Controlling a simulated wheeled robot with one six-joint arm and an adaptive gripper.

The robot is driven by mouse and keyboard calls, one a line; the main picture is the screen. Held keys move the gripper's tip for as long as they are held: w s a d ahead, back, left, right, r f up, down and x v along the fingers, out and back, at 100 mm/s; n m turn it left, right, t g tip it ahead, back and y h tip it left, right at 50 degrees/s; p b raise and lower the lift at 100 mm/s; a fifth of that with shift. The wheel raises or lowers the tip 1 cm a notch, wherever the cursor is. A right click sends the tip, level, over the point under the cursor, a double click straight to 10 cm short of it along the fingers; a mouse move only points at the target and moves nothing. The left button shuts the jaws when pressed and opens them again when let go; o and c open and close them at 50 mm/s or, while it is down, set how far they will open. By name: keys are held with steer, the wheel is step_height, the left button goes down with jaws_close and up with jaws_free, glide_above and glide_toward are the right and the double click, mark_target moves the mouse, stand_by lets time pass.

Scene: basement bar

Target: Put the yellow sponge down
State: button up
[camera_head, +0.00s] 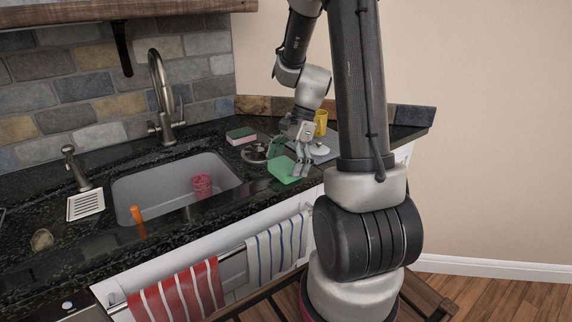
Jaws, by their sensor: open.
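My gripper (302,168) points down over the counter right of the sink. Its jaws are open, with the fingertips beside a green box-like item (284,171); I cannot tell whether they touch it. I cannot make out a clearly yellow sponge, and nothing yellow shows between the jaws. A yellow cup-like item (321,120) stands behind the gripper, partly hidden by my arm. A pink and green sponge (241,136) lies on the counter behind the sink's right end.
The dark counter (95,235) holds a sink (150,183) with a pink cup (202,185) inside. An orange item (138,221) is at its front rim. A dark round item (254,153) and a grey tray (327,142) are near my gripper. Towels hang in front.

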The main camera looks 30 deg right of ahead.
steer(key=shift+r, duration=0.15)
steer(key=v, duration=1.1)
steer(key=s+a+r+n+t+h, duration=0.2)
steer(key=s+a+r+n, duration=0.1)
steer(key=s+n, duration=0.5)
steer(key=s+a+r+n+t+h, duration=0.2)
steer(key=s+a+r+n, duration=0.2)
steer(key=s+n, duration=0.4)
steer(key=shift+s+a+r+n+t+h, duration=0.25)
steer(key=shift+s+a+n+t+h, duration=0.15)
steer(key=shift+n, duration=0.4)
